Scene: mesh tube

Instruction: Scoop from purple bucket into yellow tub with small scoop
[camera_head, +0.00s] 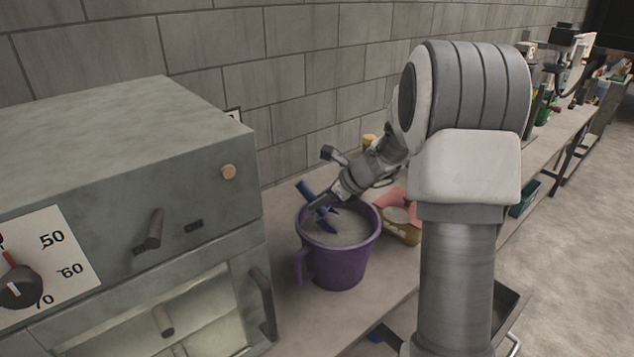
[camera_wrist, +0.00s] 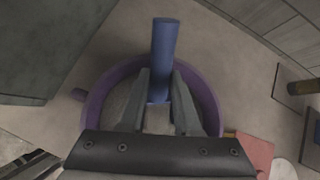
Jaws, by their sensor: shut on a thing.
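The purple bucket (camera_head: 338,265) stands on the bench and holds grey material; its rim also shows in the wrist view (camera_wrist: 97,104). My gripper (camera_head: 328,204) is over the bucket's mouth, shut on the blue handle of the small scoop (camera_head: 306,190). The handle points up between the fingers in the wrist view (camera_wrist: 164,50). The scoop's blue lower end is inside the bucket, at the grey material; whether it carries any is hidden. A yellowish tub (camera_head: 401,231) stands right of the bucket, partly behind my arm, with grey material and a pink-red thing at its top.
A large grey-green oven (camera_head: 130,170) with a dial and door handle stands close on the left. The block wall (camera_head: 300,60) runs behind the bench. A small yellow object (camera_head: 369,140) is behind my wrist. Cluttered equipment (camera_head: 570,60) stands far right.

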